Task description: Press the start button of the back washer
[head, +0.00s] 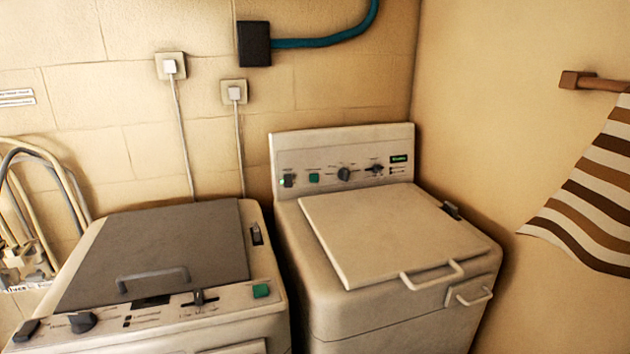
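Two washers stand side by side against the wall. The right washer (400,310) is beige, with a shut beige lid (380,230) and an upright control panel (290,150) at its back. That panel carries a green square button (313,178), a dark switch (288,181) with a small light, a round knob (344,174), a slider (375,168) and a lit green display (399,159). The left washer (225,325) has a shut grey lid (170,245) and a front panel with another green button (261,291). The labels are too small to read. Neither gripper is in view.
Lid handles stick out on the left washer (153,279) and right washer (432,276). Two wall sockets (171,66) with cables are above. A striped towel (590,195) hangs at the right. Bent pipes (40,160) stand at the far left. The space before the right panel is clear.

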